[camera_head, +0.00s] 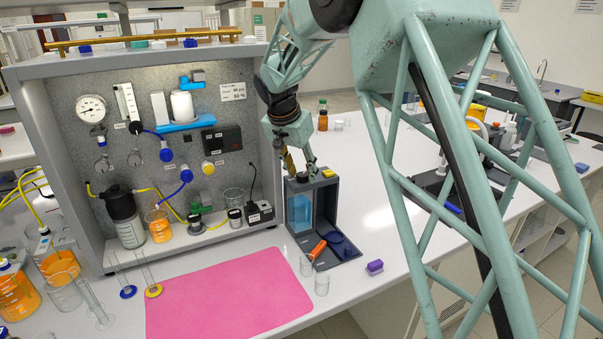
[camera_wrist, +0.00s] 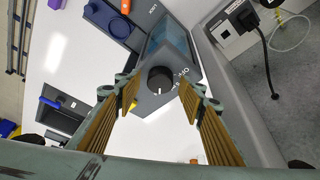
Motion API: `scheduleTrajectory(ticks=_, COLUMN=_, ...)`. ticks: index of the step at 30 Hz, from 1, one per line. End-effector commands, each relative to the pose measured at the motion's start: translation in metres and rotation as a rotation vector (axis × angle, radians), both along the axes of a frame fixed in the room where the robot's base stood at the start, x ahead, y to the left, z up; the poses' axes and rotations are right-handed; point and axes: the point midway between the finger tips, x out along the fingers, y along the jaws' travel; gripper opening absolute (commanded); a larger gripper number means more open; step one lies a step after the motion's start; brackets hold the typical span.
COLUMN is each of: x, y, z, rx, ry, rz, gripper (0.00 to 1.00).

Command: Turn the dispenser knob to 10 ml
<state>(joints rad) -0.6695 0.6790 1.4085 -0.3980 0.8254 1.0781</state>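The dispenser (camera_head: 301,193) is a dark grey box with a blue window, standing on the white bench just right of the membrane rig. Its black round knob (camera_wrist: 160,80) is on the top face in the wrist view, with a pale mark pointing down in the picture. Small print sits beside the knob but is too small to read fully. My gripper (camera_wrist: 160,100) is open, its ribbed tan fingers on either side of the knob and apart from it. In the head view my gripper (camera_head: 298,168) is right above the dispenser top, pointing down, and partly hides the knob.
The membrane rig panel (camera_head: 145,100) with hoses and bottles stands left of the dispenser. An orange item (camera_head: 317,249) and a dark blue round part (camera_head: 338,241) lie on the dispenser's base. Small clear cups (camera_head: 321,284) and a purple block (camera_head: 375,267) are in front. A pink mat (camera_head: 230,297) lies at front left.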

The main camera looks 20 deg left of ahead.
Motion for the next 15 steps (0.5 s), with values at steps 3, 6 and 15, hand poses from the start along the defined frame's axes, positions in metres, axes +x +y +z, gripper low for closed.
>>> scheduleTrajectory(ticks=3, x=0.000, y=0.000, z=0.002, rx=0.000, ry=0.000, rz=0.000, gripper=0.37)
scheduleTrajectory(ticks=6, x=-0.002, y=0.001, z=0.005, rx=0.001, ry=-0.001, rz=0.000, gripper=0.37)
scheduleTrajectory(ticks=15, x=-0.012, y=0.002, z=0.031, rx=0.001, ry=-0.001, rz=0.000, gripper=0.37)
